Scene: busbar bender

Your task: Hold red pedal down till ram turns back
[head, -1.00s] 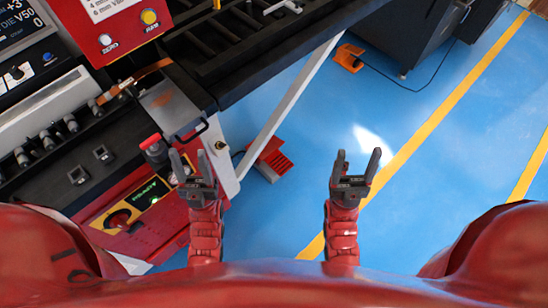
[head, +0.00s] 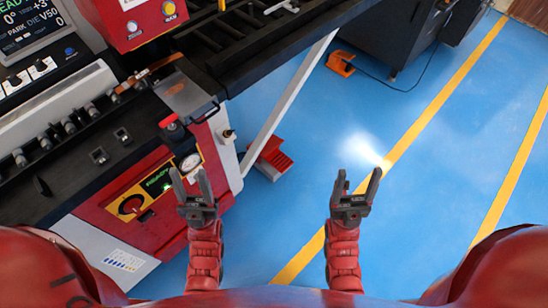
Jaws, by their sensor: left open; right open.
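The red pedal (head: 272,159) lies on the blue floor beside the machine's right corner, just right of a white slanted leg. Nothing is touching its ribbed top. The busbar bender (head: 120,190) fills the left side, with a small green panel display that appears to read READY. I cannot single out the ram for certain. My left gripper (head: 190,186) is open and empty, in front of the machine's red panel and left of the pedal. My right gripper (head: 355,188) is open and empty over the floor, right of the pedal.
An orange pedal (head: 341,64) with a cable lies further back near a dark cabinet (head: 385,35). A white slanted leg (head: 285,105) runs down beside the red pedal. Yellow lines (head: 410,135) cross the floor. The blue floor at right is clear.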

